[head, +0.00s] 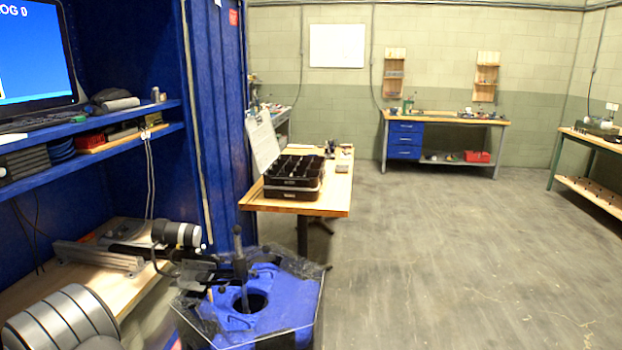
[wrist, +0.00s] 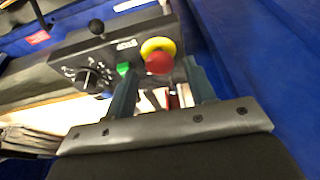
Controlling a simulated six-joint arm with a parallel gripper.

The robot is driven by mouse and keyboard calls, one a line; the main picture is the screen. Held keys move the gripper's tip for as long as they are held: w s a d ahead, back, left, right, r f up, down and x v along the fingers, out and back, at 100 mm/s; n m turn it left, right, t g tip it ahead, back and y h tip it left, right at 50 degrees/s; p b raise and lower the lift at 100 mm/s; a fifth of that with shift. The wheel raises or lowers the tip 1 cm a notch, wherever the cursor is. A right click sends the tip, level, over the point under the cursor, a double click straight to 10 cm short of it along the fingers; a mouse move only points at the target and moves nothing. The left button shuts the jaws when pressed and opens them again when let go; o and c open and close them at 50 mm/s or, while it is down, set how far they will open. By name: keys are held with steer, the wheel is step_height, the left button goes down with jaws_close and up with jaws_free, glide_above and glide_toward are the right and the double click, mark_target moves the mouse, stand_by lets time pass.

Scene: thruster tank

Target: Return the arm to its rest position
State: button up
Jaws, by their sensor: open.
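My gripper (wrist: 160,72) shows in the wrist view, its two dark fingers spread apart with no object held between them. Beyond the fingers is a dark control box with a red and yellow emergency stop button (wrist: 158,56), a green button (wrist: 123,69) and a black dial (wrist: 88,79). I cannot tell whether the fingers touch the box. I cannot make out my gripper in the head view.
A blue tank with a round opening (head: 290,296) stands at the bottom of the head view. A monitor (head: 36,62) sits on blue shelves (head: 100,154) at left. A wooden table (head: 335,196) carries black compartment trays (head: 294,178). The grey floor (head: 450,260) at right is clear.

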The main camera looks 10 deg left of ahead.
steer(key=v, duration=0.6)
steer(key=x, duration=0.8)
steer(key=shift+d+f, duration=0.15)
steer(key=shift+f, duration=0.2)
steer(key=v, duration=1)
steer(key=w+f+m, duration=0.1)
steer(key=w, duration=0.1)
steer(key=w+a+f+y, duration=0.1)
steer(key=w+f, duration=0.1)
steer(key=w, duration=0.1)
steer(key=w+a+f+m+y, duration=0.1)
steer(key=w+f, duration=0.1)
steer(key=w, duration=0.1)
steer(key=shift+w+a+f+m+g, duration=0.2)
steer(key=shift+m+g, duration=0.1)
steer(key=shift+g, duration=0.1)
steer(key=shift+s+d+r+m+g+y, duration=0.25)
steer(key=shift+s+d+r+y, duration=0.1)
steer(key=shift+s, duration=0.2)
steer(key=shift+s+d+r+m+g+y, duration=0.15)
steer(key=shift+s+d+r+g+y, duration=0.15)
steer(key=shift+s, duration=0.25)
steer(key=shift+s+d+r+m+g+y, duration=0.35)
steer(key=shift+s+d+r+m+y, duration=0.2)
steer(key=shift+s+d+r+m, duration=0.3)
steer(key=shift+a+n, duration=0.15)
steer(key=shift+n, duration=0.1)
stand_by(1.3)
